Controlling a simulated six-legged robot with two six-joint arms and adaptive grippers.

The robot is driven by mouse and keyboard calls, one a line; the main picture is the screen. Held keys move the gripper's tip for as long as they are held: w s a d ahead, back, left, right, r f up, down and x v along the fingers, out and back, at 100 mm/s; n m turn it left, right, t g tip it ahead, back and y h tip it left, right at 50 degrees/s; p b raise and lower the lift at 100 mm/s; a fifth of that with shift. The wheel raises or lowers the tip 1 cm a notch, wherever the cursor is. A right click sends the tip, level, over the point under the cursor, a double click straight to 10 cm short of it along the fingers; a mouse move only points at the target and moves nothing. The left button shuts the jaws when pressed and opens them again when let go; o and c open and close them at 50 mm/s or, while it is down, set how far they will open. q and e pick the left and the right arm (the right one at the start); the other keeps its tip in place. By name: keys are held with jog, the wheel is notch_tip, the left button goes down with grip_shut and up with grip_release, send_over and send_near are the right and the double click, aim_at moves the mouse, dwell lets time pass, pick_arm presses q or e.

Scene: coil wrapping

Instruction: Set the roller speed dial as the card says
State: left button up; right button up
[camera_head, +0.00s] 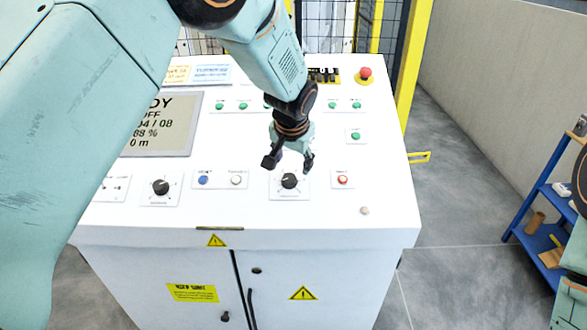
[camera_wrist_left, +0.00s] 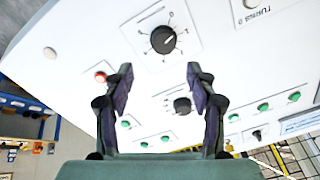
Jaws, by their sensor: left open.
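A white sloped control panel (camera_head: 240,213) carries two black dials in the head view: one on the left (camera_head: 160,187) and one just below my left gripper (camera_head: 289,181). The dial labels are too small to read. My left gripper (camera_head: 289,163) is open and empty, its fingers pointing down. In the left wrist view the dial near the gripper (camera_wrist_left: 162,39) lies beyond the open fingertips (camera_wrist_left: 160,75), apart from them. Another black dial (camera_wrist_left: 182,105) shows between the fingers there; the gripper hides it in the head view. A yellow card (camera_head: 177,75) and a blue card (camera_head: 211,74) stand at the back, partly unreadable.
A red button (camera_head: 342,179) is right of the near dial, white (camera_head: 236,180) and blue (camera_head: 203,180) buttons left. Several green buttons and a red emergency knob (camera_head: 365,73) are farther back. A display (camera_head: 165,125) stands left. A blue shelf (camera_head: 545,200) is at right.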

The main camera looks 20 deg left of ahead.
aim_at(291, 177)
pick_arm(q)
jog(key=f, duration=0.1)
jog(key=a+f, duration=0.2)
jog(key=shift+w+f, duration=0.1)
jog(key=shift+f, duration=0.15)
jog(key=w+f, duration=0.2)
jog(key=f, duration=0.1)
jog(key=shift+w+d+f+p, duration=0.1)
jog(key=shift+w+d+p, duration=0.15)
jog(key=shift+d+p, duration=0.1)
jog(key=shift+w+d+f, duration=0.1)
jog(key=shift+d+f, duration=0.05)
jog(key=shift+s+r, duration=0.25)
jog(key=shift+s, duration=0.2)
jog(key=shift+s+a, duration=0.25)
jog(key=shift+a, duration=0.25)
jog(key=shift+w, duration=0.15)
jog(key=shift+c, duration=0.9)
jog(key=shift+w+d+f, duration=0.3)
jog(key=shift+w, duration=0.2)
jog(key=c, duration=0.3)
jog(key=shift+d, duration=0.1)
jog(key=shift+c, duration=0.7)
jog(key=shift+s+a+r, duration=0.15)
jog(key=shift+s+a, duration=0.15)
jog(key=shift+a, duration=0.05)
jog(key=c, duration=0.5)
jog(key=shift+w+d, duration=0.1)
jog(key=shift+d, duration=0.1)
